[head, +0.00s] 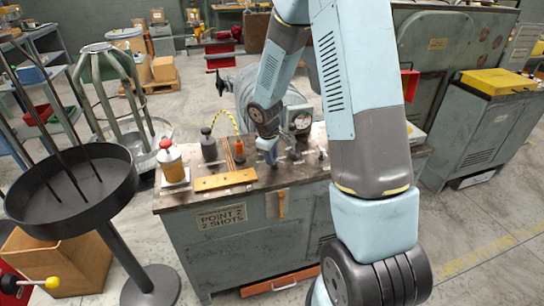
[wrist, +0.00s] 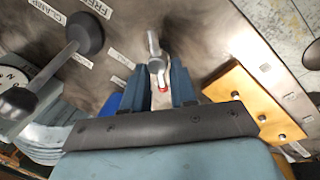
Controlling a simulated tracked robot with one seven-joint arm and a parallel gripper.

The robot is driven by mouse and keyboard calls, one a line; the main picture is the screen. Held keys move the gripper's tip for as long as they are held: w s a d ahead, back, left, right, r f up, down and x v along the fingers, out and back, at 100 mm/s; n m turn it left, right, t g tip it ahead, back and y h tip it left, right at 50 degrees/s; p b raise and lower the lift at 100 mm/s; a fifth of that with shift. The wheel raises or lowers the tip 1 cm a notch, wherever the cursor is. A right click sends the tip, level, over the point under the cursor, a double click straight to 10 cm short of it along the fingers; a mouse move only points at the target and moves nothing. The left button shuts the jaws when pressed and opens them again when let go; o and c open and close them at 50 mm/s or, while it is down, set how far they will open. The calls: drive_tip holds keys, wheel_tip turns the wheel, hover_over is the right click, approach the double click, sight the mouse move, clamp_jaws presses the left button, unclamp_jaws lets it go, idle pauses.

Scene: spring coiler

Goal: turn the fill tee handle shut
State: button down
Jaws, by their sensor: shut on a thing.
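The fill tee handle appears to be the small metal lever (wrist: 154,46) with a red end, standing between my gripper's fingers in the wrist view. My gripper (wrist: 162,72) is shut on it, with a blue-grey finger on each side. In the head view my gripper (head: 268,152) points down at the bench top (head: 215,202), right of the yellow drilled block. The handle itself is too small and covered to make out there. Its exact turn angle cannot be told.
The yellow drilled block (wrist: 248,92) lies close on the right in the wrist view. A black-knobbed lever (wrist: 85,34) stands left, near CLAMP and FREE labels. A round black tray (head: 72,190) stands left.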

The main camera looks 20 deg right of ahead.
drive_tip(key=c, duration=0.9)
unclamp_jaws()
drive_tip(key=r, duration=0.4)
drive_tip(key=s+a+r, duration=0.1)
drive_tip(key=r, duration=0.8)
drive_tip(key=shift+s+a+r, duration=0.2)
drive_tip(key=shift+s+a, duration=0.2)
drive_tip(key=s+d+r+m+t, duration=0.2)
drive_tip(key=s+r+m, duration=0.2)
drive_tip(key=s+r, duration=0.85)
drive_tip(key=s+r+m, duration=0.1)
drive_tip(key=s+r, duration=0.1)
drive_tip(key=s, duration=0.3)
drive_tip(key=s+r+m+t+y, duration=0.1)
drive_tip(key=s+r+m, duration=0.1)
drive_tip(key=s, duration=0.2)
drive_tip(key=s+d+r+m+t, duration=0.1)
drive_tip(key=s+r+m, duration=0.1)
drive_tip(key=s, duration=0.3)
drive_tip(key=shift+s+y, duration=0.3)
drive_tip(key=shift+s, duration=0.05)
